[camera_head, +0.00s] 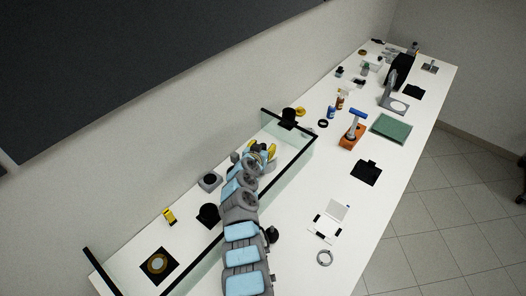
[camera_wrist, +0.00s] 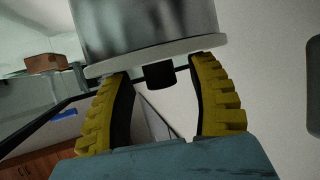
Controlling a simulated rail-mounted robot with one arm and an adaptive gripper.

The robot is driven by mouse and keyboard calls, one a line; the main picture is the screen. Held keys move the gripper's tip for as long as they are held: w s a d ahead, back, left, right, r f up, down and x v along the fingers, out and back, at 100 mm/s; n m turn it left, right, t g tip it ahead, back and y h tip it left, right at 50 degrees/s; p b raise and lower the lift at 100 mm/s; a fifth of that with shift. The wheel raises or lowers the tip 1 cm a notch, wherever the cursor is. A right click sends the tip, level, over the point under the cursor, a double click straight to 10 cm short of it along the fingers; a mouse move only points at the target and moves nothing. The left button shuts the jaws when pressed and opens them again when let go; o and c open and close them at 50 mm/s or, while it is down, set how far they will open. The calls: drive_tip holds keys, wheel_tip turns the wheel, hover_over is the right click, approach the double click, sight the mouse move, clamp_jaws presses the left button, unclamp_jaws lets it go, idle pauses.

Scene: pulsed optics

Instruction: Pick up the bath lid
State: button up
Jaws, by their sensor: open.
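The bath lid (camera_wrist: 105,66) is a pale flat disc with a short black knob (camera_wrist: 159,76), seen in the wrist view. It lies against the end of a shiny metal cylinder (camera_wrist: 145,25), which looks like the bath. My gripper (camera_wrist: 163,68) is open, with one yellow ribbed finger on each side of the knob. Gaps show between the fingers and the knob. The fingertips reach close to the disc, but I cannot tell whether they touch it. In the head view my gripper (camera_head: 263,151) is inside the clear-walled enclosure, and the arm and gripper mostly hide the lid.
Clear panels with black edges (camera_head: 290,128) enclose this part of the white bench. A grey box (camera_head: 210,180), a black round part (camera_head: 208,214) and a yellow item (camera_head: 169,215) stand nearby. An orange-based device (camera_head: 351,136) and a green mat (camera_head: 391,129) lie beyond the panels.

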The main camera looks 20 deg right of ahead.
drive_tip(key=shift+w+d, duration=0.1)
drive_tip(key=shift+w, duration=0.15)
clamp_jaws()
idle(0.3)
wheel_tip(320, 180, up, 4)
drive_tip(key=shift+f+p, duration=0.2)
drive_tip(key=shift+p, duration=0.45)
drive_tip(key=w+d+r+v, duration=0.1)
drive_tip(key=r+v, duration=0.2)
drive_tip(key=v, duration=1.3)
drive_tip(key=shift+s+a+p, duration=0.2)
drive_tip(key=shift+s+p, duration=0.05)
drive_tip(key=shift+p, duration=0.05)
